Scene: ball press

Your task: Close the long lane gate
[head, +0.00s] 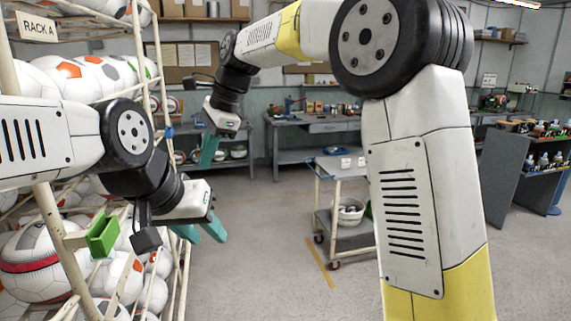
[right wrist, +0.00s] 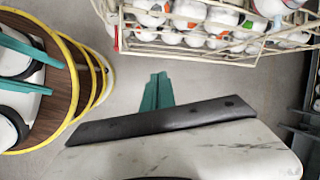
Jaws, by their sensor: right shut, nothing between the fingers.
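The rack (head: 38,205), a cream tube frame signed RACK A, stands at the left in the head view and is full of balls. A green block (head: 103,236) sits on a short cream piece at its front; I cannot tell whether this belongs to the long lane gate. My left gripper (head: 200,232) is open and empty, to the right of the green block and apart from it. My right gripper (head: 208,152) is shut and empty, farther back and higher, near the rack's far end. In the right wrist view its fingers (right wrist: 157,92) are together, apart from the rack (right wrist: 190,40).
A workbench (head: 315,125) lines the back wall. A shelf unit with bottles (head: 520,165) is at the right. The grey floor (head: 265,255) between rack and cart is clear.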

